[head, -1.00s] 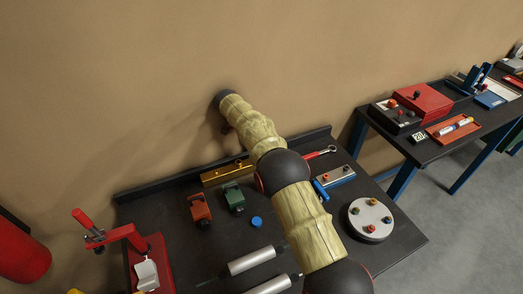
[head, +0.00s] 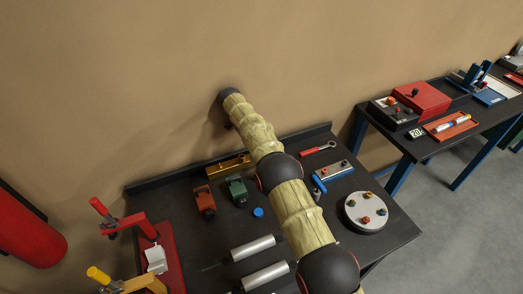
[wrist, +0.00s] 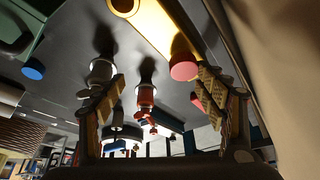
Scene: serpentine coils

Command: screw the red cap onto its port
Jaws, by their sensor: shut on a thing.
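The red cap (wrist: 183,67) shows in the wrist view at the end of the yellow brass block, close beside the right finger. My gripper (wrist: 158,88) has its two padded fingers on either side of the middle of this view. In the head view the cap and fingertips cannot be made out. The thread under the cap is hidden.
Beside the block stand a red box (head: 204,200), a green box (head: 237,190) and a blue cap (head: 258,212). A red clamp (head: 128,222) is at the left, a round grey plate (head: 352,215) at the right. The tan wall (head: 150,90) is close behind.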

